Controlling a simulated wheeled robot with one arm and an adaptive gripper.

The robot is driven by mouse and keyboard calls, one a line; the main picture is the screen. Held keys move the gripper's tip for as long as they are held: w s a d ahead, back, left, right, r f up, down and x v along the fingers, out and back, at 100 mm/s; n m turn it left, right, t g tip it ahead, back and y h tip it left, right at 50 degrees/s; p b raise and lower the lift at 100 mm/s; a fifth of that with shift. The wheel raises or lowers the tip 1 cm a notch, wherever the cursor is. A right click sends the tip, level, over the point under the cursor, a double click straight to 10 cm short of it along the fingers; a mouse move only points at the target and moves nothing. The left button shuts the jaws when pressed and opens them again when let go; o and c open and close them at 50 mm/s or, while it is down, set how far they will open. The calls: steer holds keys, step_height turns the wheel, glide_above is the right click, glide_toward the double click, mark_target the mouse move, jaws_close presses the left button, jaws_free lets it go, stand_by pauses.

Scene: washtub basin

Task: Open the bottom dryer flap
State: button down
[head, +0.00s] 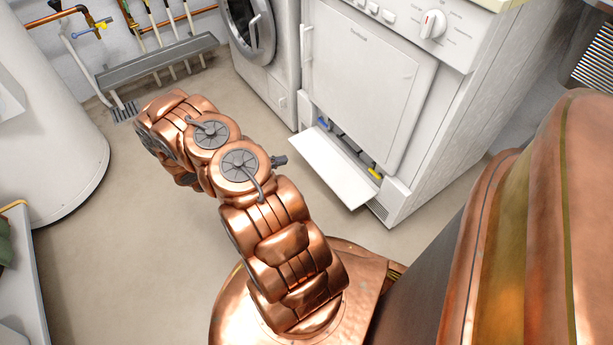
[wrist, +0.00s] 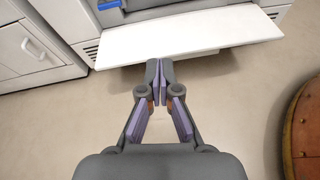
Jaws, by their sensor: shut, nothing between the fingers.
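The bottom dryer flap (head: 322,166) is a white panel at the foot of the white dryer (head: 367,80). It hangs open, tilted outward, and the dark recess behind it shows a blue part (head: 323,123) and a yellow part (head: 374,173). In the wrist view the flap (wrist: 190,36) spans the top, with the blue part (wrist: 109,5) at its upper left. My gripper (wrist: 160,64) is shut and empty, its fingertips just in front of the flap's edge in the picture. I cannot tell if they touch it. In the head view my gripper (head: 280,160) is mostly hidden behind my arm.
A washing machine (head: 262,45) stands left of the dryer. A white cylindrical tank (head: 48,120) stands at the left, near a grey drain trough (head: 158,63) with pipes. The beige floor (head: 130,230) in front of the machines is clear.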

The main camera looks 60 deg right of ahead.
step_height(320, 180, down, 12)
steer(key=s+r+n+t+b, duration=0.1)
steer(key=s+n+b, duration=0.1)
steer(key=b, duration=0.1)
steer(key=b+x, duration=0.2)
steer(key=x, duration=0.2)
steer(key=f+b+x, duration=0.1)
steer(key=b+x, duration=0.1)
steer(key=x, duration=0.3)
steer(key=shift+f, duration=0.1)
steer(key=shift+d+r, duration=0.2)
steer(key=shift+d, duration=0.05)
steer(key=shift+r+b, duration=0.9)
steer(key=shift+r, duration=1)
